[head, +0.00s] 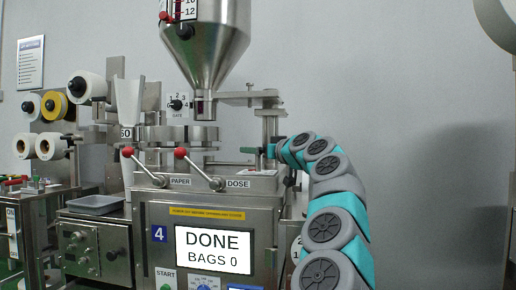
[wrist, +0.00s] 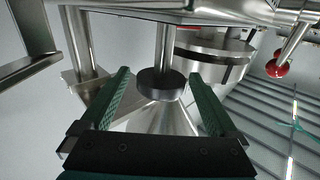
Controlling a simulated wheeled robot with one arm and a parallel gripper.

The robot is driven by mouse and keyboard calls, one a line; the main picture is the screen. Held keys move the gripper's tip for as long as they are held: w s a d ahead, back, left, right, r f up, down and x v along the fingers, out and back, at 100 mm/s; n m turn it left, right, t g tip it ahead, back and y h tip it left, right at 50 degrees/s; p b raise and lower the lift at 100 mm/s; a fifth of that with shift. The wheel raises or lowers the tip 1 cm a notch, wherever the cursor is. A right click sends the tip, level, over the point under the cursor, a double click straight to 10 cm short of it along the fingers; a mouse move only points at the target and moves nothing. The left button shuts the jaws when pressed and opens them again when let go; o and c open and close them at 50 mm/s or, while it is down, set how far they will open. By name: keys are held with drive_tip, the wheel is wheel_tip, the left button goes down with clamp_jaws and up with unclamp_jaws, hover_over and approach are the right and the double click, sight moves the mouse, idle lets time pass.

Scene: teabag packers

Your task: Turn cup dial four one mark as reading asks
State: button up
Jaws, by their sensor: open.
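The station with the blue 4 label (head: 159,234) has a screen (head: 213,250) reading "DONE BAGS 0". My gripper (wrist: 160,76) is open in the wrist view, its two green fingers apart. A dark round knob (wrist: 162,84) on a metal shaft shows between the fingers, with gaps at both sides. I cannot tell whether this knob is the cup dial. In the head view my gripper is mostly hidden beside the machine's right post. A small dial marked 1 to 4 (head: 178,104) stands behind the round metal discs (head: 177,136).
A steel hopper (head: 206,38) hangs above the discs. Red-knobbed levers labelled PAPER (head: 146,169) and DOSE (head: 202,170) stand on the machine's top front. Paper rolls (head: 90,85) and another station are at left. The wall side at right is clear. A red knob (wrist: 274,68) shows in the wrist view.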

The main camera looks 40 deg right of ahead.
drive_tip(key=shift+w, duration=0.1)
drive_tip(key=c, duration=1.4)
drive_tip(key=shift+o, duration=0.2)
drive_tip(key=shift+f+b, duration=0.15)
drive_tip(key=shift+b, duration=0.2)
